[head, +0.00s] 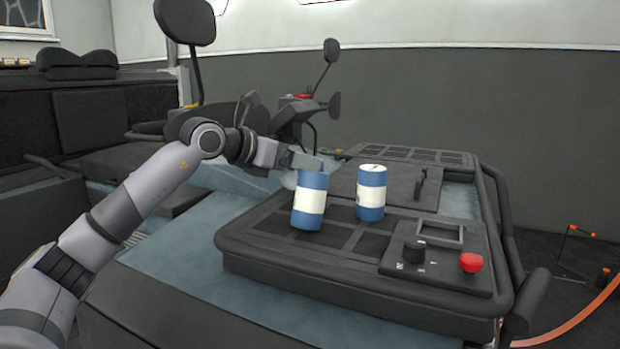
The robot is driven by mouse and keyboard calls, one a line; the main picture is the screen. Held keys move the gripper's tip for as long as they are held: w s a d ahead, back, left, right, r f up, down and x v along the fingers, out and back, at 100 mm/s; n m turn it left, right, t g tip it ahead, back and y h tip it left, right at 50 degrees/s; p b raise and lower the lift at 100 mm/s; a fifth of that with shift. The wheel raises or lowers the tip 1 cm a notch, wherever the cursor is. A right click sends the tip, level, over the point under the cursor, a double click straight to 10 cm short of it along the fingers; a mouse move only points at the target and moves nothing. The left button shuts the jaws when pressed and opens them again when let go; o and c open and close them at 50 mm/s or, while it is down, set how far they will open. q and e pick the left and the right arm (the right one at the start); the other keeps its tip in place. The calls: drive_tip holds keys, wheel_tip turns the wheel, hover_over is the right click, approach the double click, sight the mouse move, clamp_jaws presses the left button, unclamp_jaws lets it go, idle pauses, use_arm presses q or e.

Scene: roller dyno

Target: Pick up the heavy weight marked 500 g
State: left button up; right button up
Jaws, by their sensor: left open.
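Two blue cylinders with white label bands stand upright on the dark dyno deck in the head view. The nearer left cylinder (310,203) is slightly bigger in the picture; the other cylinder (371,195) stands to its right and a little farther back. No 500 g marking is legible on either, so I cannot tell which is the heavy weight. My left gripper (303,171) is open, at the top of the left cylinder. Whether it touches the cylinder is unclear. My right gripper is not in view.
The deck has a control panel with a black knob (414,250), a red button (471,262) and a rectangular frame (440,233). Black mirrors on stalks (331,52) rise behind. A dark rail runs along the right side. An orange hose (575,322) lies at the lower right.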

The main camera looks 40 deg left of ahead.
use_arm(q)
drive_tip(key=shift+g, duration=0.4)
drive_tip(key=w+f, duration=0.2)
drive_tip(key=f, duration=0.1)
drive_tip(key=w+f, duration=0.1)
drive_tip(key=w, duration=0.1)
drive_tip(key=shift+d+f+p, duration=0.35)
drive_tip(key=shift+d+p, duration=0.05)
drive_tip(key=shift+s+r, duration=0.1)
drive_tip(key=shift+r, duration=0.2)
drive_tip(key=c, duration=1.4)
drive_tip(key=shift+a+r, duration=0.1)
drive_tip(key=shift+r, duration=0.15)
drive_tip(key=shift+c, duration=0.4)
drive_tip(key=shift+r, duration=0.1)
